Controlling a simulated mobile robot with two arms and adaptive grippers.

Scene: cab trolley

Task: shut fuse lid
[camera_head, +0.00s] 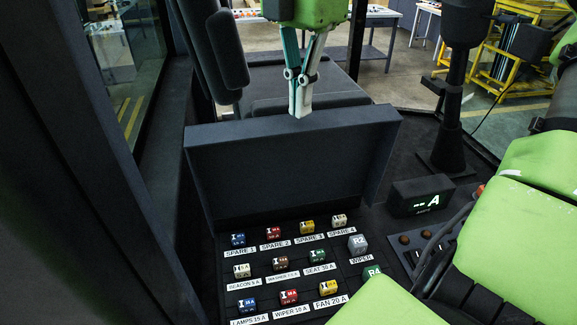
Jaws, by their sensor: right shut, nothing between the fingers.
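The fuse lid (285,165) is a dark, shallow, box-like cover. It stands up, open, at the back of the fuse panel (262,250), so the fuses lie uncovered. My right gripper (300,112) comes down from the top of the view, shut and empty. Its fingertips are at the lid's top edge, near the middle or a little right of it. I cannot tell whether they touch the lid or are just behind or above it. My left gripper is not in view.
Rows of coloured fuses (280,263) with white labels and relays (357,243) fill the panel. A small display (422,196) reading "-- A" stands to the right, before a black post (452,110). My green arm links cover the lower right. A dark seat (300,85) is behind the lid.

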